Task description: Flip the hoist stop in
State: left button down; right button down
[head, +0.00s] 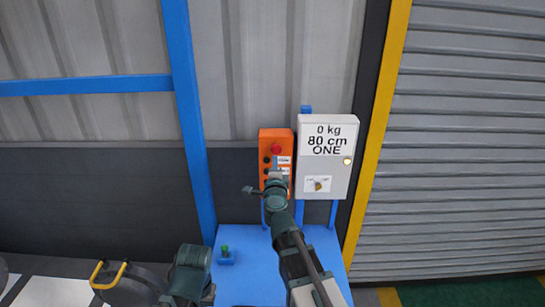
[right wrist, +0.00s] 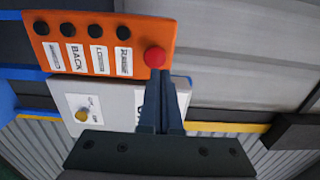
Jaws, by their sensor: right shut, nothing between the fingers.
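The hoist stop appears to be the round red button (head: 276,149) at the top of the orange control box (head: 263,140) in the head view. In the right wrist view the red button (right wrist: 154,57) sits at the right end of the orange box (right wrist: 55,20). My right gripper (head: 276,174) is shut and empty, in front of the box and below the button in the head view. In the right wrist view its fingertips (right wrist: 160,78) are just under the button; I cannot tell whether they touch it.
Several black labelled buttons (right wrist: 67,29) line the orange box. Beside it is a grey box (head: 333,185) reading 0 kg, 80 cm, ONE, with a yellow knob (head: 318,186) and a lit lamp (head: 347,161). A green-topped piece (head: 225,250) stands on the blue surface (head: 240,280) below.

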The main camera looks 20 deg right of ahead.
jog(key=v, duration=0.7)
jog(key=shift+s+d, duration=0.2)
jog(key=shift+d, duration=0.05)
jog(key=shift+a, duration=0.1)
